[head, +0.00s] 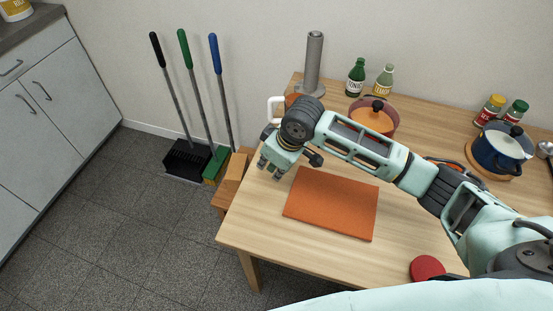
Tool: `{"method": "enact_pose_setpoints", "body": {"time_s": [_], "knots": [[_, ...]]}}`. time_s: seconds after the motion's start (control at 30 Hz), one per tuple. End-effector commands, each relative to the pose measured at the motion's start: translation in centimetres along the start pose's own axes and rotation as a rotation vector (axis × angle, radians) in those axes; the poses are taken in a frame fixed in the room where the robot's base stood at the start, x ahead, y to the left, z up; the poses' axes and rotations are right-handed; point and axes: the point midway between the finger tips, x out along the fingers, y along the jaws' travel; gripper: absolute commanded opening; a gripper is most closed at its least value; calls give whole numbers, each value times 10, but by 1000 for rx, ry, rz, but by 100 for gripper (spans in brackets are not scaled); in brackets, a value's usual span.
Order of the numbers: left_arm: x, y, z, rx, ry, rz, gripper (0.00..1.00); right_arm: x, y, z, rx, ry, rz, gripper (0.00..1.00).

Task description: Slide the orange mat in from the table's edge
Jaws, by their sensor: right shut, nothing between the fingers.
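The orange mat (331,204) lies flat on the wooden table (262,222), near the table's front left part. All of its visible outline rests on the tabletop, with bare wood between it and the left edge. My right gripper (267,171) is shut and empty, pointing down near the table's left edge, up and left of the mat. It looks apart from the mat. My right arm reaches over the table from the right, above the mat's far side. My left gripper is not in view.
A pinkish pot (381,122), a grey cylinder on a stand (314,62) and two bottles (356,77) stand at the back. A blue pot (496,150) is at the right. A red disc (427,268) lies at the front. Brooms (190,95) lean on the wall.

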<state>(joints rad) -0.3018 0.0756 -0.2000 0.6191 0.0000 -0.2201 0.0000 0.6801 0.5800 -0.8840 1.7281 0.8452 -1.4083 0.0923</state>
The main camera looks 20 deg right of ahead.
Motion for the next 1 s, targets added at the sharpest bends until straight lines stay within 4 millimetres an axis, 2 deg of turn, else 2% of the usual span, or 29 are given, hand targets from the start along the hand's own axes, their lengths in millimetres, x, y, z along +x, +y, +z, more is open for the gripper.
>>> {"method": "enact_pose_setpoints", "body": {"time_s": [0.1,0.13,0.23,0.4,0.83,1.0], "knots": [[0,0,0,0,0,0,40,25,-1,0,1,-2,-2,0],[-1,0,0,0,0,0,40,26,0,2,1,-1,1,0],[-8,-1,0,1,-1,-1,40,16,1,20,0,-1,3,0],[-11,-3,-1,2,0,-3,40,12,0,34,-1,1,1,0],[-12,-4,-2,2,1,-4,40,11,0,38,0,2,1,0],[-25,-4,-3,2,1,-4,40,5,0,45,1,-1,1,0]]}}
